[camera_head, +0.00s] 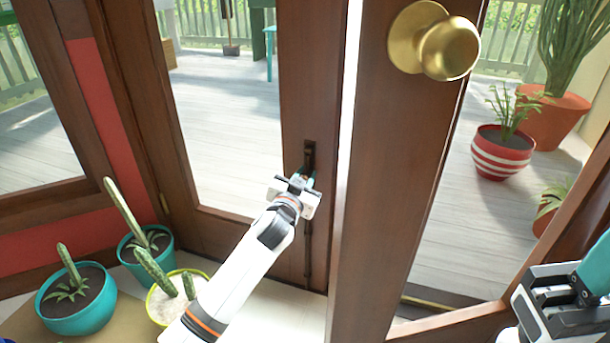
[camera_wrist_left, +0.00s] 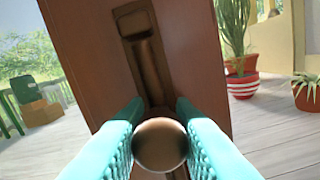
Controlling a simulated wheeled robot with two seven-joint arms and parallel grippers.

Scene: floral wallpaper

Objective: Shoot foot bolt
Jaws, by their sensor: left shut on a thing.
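The foot bolt (camera_head: 308,155) is a dark bronze fitting on the edge of the brown wooden door. Its rod runs down the door below my gripper. My left gripper (camera_head: 306,181) is at the bolt, with its fingers on it. In the left wrist view the bolt's plate (camera_wrist_left: 147,60) runs down the door, and its round knob (camera_wrist_left: 160,144) sits between the two teal fingers, which are shut on it. My right gripper (camera_head: 590,280) shows only in part at the right edge of the head view, and its fingertips are out of frame.
A second door leaf with a brass knob (camera_head: 436,42) stands close on the right, with a narrow gap between the leaves. Potted cacti (camera_head: 80,298) stand at lower left. Outside are a wooden deck (camera_head: 225,110) and a red striped pot (camera_head: 502,153).

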